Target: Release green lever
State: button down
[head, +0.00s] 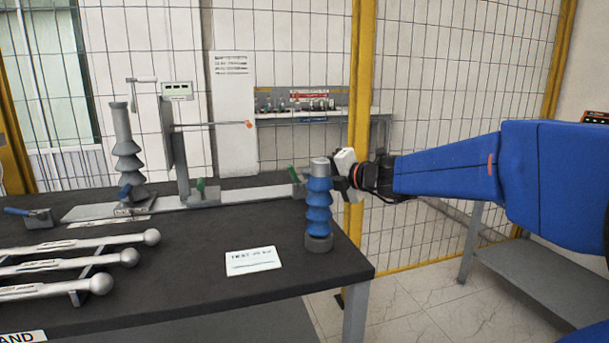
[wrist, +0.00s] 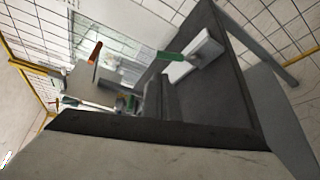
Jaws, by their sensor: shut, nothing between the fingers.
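A green lever (head: 293,175) stands at the right end of the long flat rail (head: 250,195), just left of the blue ribbed bushing. In the wrist view a green lever (wrist: 170,55) points left from a pale block at the rail end. A second green lever (head: 200,187) stands at the base of the grey upright. My gripper (head: 338,178) is shut and empty, just right of the blue bushing in the head view, partly hidden by it. It appears apart from the levers; the exact gap cannot be told.
The blue bushing (head: 319,205) stands upright near the table's right edge. A grey ribbed bushing (head: 127,155) stands at the back left. Several ball-ended rods (head: 70,262) lie front left. A white card (head: 252,260) lies on the dark table (head: 190,275). A mesh fence stands behind.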

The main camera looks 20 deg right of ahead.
aim_at(292, 169)
jog(key=x, duration=0.9)
jog(key=shift+d+r+m+t+y, duration=0.25)
jog(key=shift+d+m+t+y, duration=0.25)
jog(key=shift+d+m, duration=0.6)
jog(key=shift+d+r+m, duration=0.2)
jog(key=shift+d+m, duration=0.1)
jog(key=shift+d, duration=0.1)
jog(key=shift+s, duration=0.1)
jog(key=f+v, duration=0.1)
jog(key=v, duration=1.6)
jog(key=shift+d+r, duration=0.2)
jog(key=shift+d, duration=0.05)
